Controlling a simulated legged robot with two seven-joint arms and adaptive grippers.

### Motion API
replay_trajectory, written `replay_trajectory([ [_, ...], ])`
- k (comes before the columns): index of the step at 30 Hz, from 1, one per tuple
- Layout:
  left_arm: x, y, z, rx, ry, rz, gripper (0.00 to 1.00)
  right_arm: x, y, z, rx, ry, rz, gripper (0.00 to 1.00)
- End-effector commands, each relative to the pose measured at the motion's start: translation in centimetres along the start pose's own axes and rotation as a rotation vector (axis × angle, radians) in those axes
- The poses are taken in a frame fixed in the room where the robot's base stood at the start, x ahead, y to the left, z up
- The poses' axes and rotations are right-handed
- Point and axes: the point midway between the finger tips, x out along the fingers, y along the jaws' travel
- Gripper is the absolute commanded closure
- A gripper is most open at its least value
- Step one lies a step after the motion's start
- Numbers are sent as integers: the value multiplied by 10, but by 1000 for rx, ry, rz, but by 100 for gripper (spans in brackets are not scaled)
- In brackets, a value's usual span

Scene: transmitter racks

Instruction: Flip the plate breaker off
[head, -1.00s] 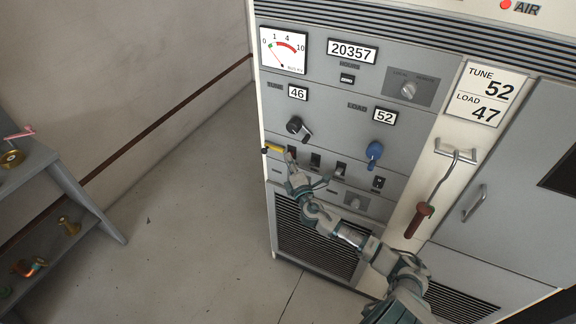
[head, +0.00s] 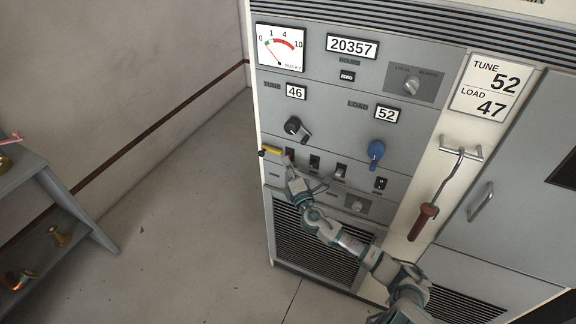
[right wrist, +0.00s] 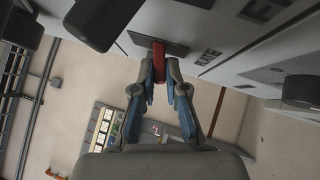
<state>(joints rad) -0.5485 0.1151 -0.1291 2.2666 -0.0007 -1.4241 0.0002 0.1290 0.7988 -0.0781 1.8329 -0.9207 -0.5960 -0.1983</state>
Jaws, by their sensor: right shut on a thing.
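The plate breaker has a red lever (right wrist: 158,60) that sticks out of a dark slot plate in the right wrist view, next to a partly hidden label ending in "ATE" (right wrist: 208,57). My right gripper (right wrist: 166,74) is shut on this lever, one finger on each side. In the head view my right gripper (head: 291,168) is at the leftmost switch of the lower row on the grey panel (head: 330,130), and it hides most of that switch. My left gripper is not in view.
More switches (head: 315,162) stand to the right in the same row. A yellow-tipped handle (head: 271,152) juts out at the cabinet's left edge. Above are a black knob (head: 294,127) and a blue knob (head: 376,150). A red-handled hook (head: 423,220) hangs at right.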

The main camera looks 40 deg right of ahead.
Motion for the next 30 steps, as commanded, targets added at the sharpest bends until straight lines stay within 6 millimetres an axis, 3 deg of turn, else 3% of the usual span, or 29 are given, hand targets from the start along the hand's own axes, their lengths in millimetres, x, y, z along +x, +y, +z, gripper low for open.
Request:
replay_trajectory([
  [1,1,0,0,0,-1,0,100,-3,-8,-5,2,11,-15,85],
  [4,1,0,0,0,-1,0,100,-3,-8,-5,1,10,-14,62],
  [16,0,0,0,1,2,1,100,-10,-4,-1,2,4,-7,62],
  [30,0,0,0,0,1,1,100,-103,-7,-2,3,5,-12,62],
])
